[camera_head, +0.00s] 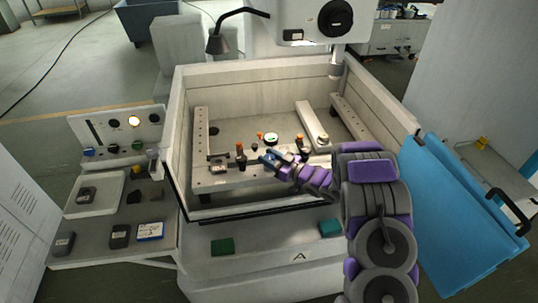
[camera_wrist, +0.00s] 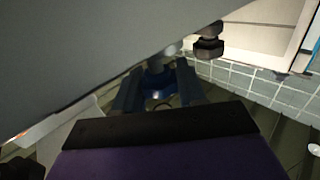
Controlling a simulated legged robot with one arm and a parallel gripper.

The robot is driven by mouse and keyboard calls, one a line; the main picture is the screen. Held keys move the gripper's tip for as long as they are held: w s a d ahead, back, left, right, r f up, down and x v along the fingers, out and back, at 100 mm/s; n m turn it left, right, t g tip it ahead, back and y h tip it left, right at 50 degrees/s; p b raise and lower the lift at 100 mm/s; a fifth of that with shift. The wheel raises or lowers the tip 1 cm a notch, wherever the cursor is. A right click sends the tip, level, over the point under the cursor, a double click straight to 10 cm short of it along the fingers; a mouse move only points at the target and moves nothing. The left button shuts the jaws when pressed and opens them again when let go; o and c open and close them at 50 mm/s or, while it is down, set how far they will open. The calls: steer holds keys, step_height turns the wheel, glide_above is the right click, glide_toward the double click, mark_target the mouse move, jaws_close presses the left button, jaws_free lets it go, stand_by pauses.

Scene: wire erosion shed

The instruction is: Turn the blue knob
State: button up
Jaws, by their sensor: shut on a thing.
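My gripper (camera_head: 268,159) reaches in from the right over the fixture in the open machine tank. In the wrist view my gripper (camera_wrist: 158,92) has its two dark fingers on either side of the blue knob (camera_wrist: 157,76), shut on it. A pale, short piece shows at the knob's far end, by a large grey surface. In the head view a blue patch shows at the fingertips. I cannot tell there whether it is the knob or the fingers. How far the knob is turned cannot be seen.
A dark knob (camera_wrist: 208,44) stands close to the right of the blue one. The tank (camera_head: 180,120) has raised walls around the fixture. Several orange-topped clamps (camera_head: 240,149) stand near my gripper. A control panel (camera_head: 120,128) with small knobs is at the left. A blue door (camera_head: 450,210) is at the right.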

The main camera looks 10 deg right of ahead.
steer(key=shift+d+r+n+g+y+p, duration=0.1)
steer(key=shift+n+g+y+p, duration=0.4)
steer(key=shift+g+y, duration=0.1)
steer(key=o, duration=1)
steer(key=shift+p+v, duration=0.4)
steer(key=shift+v, duration=8.3)
steer(key=shift+w+d, duration=0.15)
